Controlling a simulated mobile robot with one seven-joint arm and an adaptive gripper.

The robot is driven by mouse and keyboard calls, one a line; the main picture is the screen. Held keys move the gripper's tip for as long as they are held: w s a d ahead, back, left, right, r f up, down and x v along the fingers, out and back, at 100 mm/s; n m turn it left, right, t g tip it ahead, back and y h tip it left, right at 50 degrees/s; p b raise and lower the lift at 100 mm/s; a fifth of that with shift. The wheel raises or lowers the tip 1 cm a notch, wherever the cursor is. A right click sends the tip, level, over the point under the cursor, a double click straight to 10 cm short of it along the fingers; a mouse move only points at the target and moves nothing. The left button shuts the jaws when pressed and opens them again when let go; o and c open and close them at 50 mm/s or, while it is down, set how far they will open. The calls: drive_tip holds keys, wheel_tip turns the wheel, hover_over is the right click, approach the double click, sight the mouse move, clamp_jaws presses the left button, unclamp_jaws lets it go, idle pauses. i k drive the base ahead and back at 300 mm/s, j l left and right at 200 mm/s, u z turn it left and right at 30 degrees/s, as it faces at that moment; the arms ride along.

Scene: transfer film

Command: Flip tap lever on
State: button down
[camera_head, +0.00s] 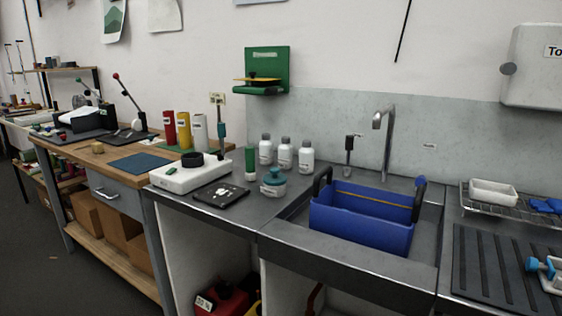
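A tall grey tap (386,145) stands behind the sink, with its spout bent toward the left at the top. Left of it is a short separate upright with a dark lever-like top (350,143). This looks like the tap lever, but it is too small to tell its exact position. No water shows at the spout. My gripper is not in view.
A blue tub (362,220) with dark handles fills much of the sink (425,250) below the tap. White bottles (285,153) and a teal-lidded jar (274,183) stand left of it. A ribbed drainboard (495,270) and wire rack (510,210) lie right.

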sight(420, 179)
drive_tip(key=z, duration=2.2)
drive_tip(key=i+l, duration=0.35)
drive_tip(key=i+j, duration=0.1)
drive_tip(key=j, duration=0.45)
drive_tip(key=i+j, duration=0.1)
drive_tip(key=j, duration=1)
drive_tip(key=i+j, duration=0.15)
drive_tip(key=j, duration=0.45)
